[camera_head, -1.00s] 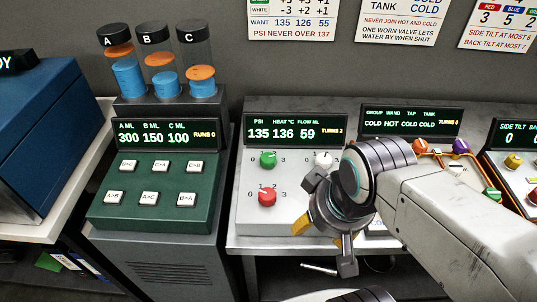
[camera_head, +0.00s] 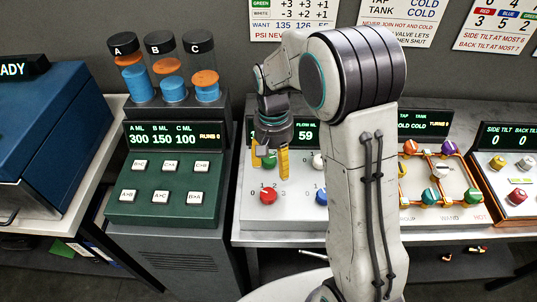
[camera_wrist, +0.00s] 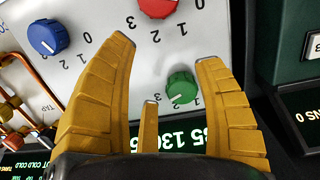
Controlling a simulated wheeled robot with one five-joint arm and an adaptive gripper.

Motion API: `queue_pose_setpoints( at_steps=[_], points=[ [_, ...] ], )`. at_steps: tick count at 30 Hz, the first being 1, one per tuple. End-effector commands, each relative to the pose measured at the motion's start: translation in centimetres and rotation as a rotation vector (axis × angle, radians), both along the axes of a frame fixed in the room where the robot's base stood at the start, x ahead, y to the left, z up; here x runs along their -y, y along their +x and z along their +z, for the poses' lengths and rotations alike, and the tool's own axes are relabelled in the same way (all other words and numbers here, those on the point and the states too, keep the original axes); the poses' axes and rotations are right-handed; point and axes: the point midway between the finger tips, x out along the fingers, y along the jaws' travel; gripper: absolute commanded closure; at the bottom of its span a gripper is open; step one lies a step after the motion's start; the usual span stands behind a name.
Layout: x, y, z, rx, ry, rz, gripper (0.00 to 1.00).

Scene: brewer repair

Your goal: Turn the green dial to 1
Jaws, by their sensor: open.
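The green dial (camera_head: 269,159) is on the light grey panel (camera_head: 247,212), in the upper left of its dials. In the head view it is partly hidden behind my gripper (camera_head: 271,168). In the wrist view the green dial (camera_wrist: 183,86) shows beyond my gripper (camera_wrist: 165,50), close to the inner side of the right yellow finger. The fingers are spread and hold nothing; contact with the dial cannot be told. A pale mark on the dial points toward the lower left in the wrist view. Its setting is not clear.
On the same panel are a red dial (camera_head: 267,196), a blue dial (camera_head: 320,197) and a white dial (camera_head: 318,161). The panel's display (camera_head: 307,134) is mostly hidden by my arm. A green button console (camera_head: 160,208) stands at left and a piped panel (camera_head: 437,185) at right.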

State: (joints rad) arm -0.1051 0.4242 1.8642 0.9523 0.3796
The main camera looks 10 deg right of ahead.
Motion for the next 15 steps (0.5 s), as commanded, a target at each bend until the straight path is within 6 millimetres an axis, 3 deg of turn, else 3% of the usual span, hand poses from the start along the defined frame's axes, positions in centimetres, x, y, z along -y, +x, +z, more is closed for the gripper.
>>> queue_pose_setpoints(
  at_steps=[3, 6, 9, 15],
  points=[
    [-0.3, 2.8, 1.4, 0.062, -0.005, -0.173, 0.37],
    [-0.4, 4.3, 2.7, 0.102, -0.006, -0.332, 0.37],
    [-0.5, 5.1, 3.5, 0.119, -0.007, -0.499, 0.37],
    [-0.5, 4.7, 3.5, 0.102, -0.028, -0.785, 0.37]
  ],
)
